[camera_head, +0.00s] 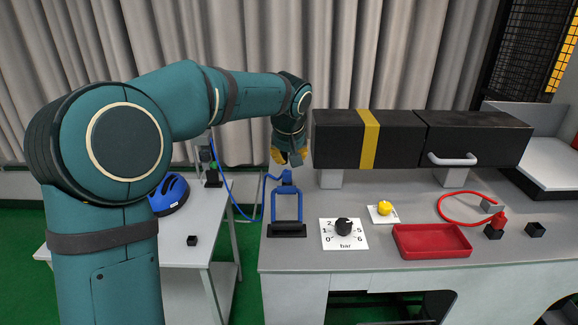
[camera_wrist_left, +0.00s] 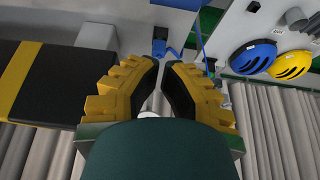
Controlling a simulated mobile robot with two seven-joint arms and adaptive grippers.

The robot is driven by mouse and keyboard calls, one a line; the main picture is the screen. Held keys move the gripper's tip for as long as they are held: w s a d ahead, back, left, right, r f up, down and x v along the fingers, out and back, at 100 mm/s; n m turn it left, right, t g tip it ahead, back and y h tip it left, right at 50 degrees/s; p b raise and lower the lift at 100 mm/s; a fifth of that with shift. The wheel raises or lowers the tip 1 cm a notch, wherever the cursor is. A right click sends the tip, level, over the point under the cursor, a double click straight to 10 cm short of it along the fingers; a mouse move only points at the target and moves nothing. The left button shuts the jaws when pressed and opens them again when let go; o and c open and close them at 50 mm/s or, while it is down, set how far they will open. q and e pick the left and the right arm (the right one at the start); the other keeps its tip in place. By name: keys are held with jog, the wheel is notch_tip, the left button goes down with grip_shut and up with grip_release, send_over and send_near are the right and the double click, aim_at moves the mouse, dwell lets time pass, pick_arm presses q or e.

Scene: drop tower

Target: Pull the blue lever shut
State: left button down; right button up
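The blue lever (camera_head: 286,203) is an upright blue frame on a black base at the front left of the grey bench. A blue coupling piece (camera_head: 287,177) with a blue hose is at its top. My left gripper (camera_head: 290,158) points down just above and behind the coupling, apart from the lever as far as I can tell. Its yellow fingers (camera_wrist_left: 160,66) are apart with nothing seen between them. In the wrist view a small blue part (camera_wrist_left: 159,32) on a black piece shows beyond the fingertips. My right gripper is out of view.
A dark box with a yellow stripe (camera_head: 369,138) stands close right of my gripper. A dial plate (camera_head: 344,246), yellow button (camera_head: 384,208) and red tray (camera_head: 400,252) lie to the right. A blue helmet (camera_head: 172,192) sits on the left table.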

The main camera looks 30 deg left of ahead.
pick_arm(q)
jog(key=x, duration=0.9)
jog(key=shift+f, duration=0.1)
jog(key=s, duration=0.1)
jog(key=s+d+r, duration=0.1)
jog(key=s, duration=0.1)
jog(key=shift+s+d+r, duration=0.15)
jog(key=shift+s+d, duration=0.05)
jog(key=shift+d, duration=0.2)
jog(key=shift+s, duration=0.1)
